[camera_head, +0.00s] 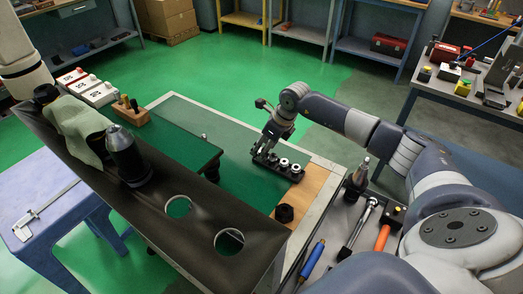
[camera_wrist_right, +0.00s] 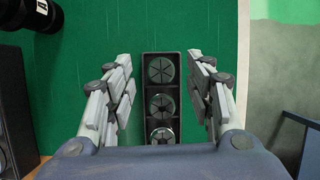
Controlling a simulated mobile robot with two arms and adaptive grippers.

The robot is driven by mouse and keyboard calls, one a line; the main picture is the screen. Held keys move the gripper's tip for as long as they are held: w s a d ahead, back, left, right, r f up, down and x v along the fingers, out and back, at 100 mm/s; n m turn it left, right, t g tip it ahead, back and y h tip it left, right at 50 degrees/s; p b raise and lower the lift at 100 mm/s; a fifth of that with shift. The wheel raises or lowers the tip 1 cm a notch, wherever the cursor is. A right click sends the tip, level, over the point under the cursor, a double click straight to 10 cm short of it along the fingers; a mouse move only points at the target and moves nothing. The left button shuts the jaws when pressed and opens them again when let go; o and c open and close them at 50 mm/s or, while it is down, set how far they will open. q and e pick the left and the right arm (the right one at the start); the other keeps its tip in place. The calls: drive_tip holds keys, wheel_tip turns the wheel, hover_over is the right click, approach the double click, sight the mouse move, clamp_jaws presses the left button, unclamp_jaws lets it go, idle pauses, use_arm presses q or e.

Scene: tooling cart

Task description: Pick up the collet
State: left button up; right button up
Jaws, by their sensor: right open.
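The collets sit in a black rack on the green mat. In the right wrist view the rack (camera_wrist_right: 174,92) holds a row of three slotted silver collets: a far one (camera_wrist_right: 160,69), a middle one (camera_wrist_right: 160,104) and a near one (camera_wrist_right: 162,136). The rack also shows in the head view (camera_head: 260,160), with pale collet tops (camera_head: 284,162) on it. My right gripper (camera_wrist_right: 160,68) is open and empty, its fingers on either side of the rack in the wrist view. In the head view it (camera_head: 264,146) is at the rack's left end. My left gripper is not in view.
A dark tool holder (camera_head: 127,155) and a green cloth (camera_head: 80,122) are on a dark shelf with round holes at left. A black nut-like part (camera_head: 284,213) lies near the rack. A ratchet (camera_head: 362,220) and orange-handled tool (camera_head: 382,238) lie on the grey tray at right.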

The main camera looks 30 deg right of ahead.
drive_tip(key=shift+x, duration=0.85)
drive_tip(key=shift+d+r, duration=0.1)
clamp_jaws()
drive_tip(key=shift+r, duration=0.1)
wheel_tip(320, 180, up, 10)
drive_tip(key=b, duration=0.3)
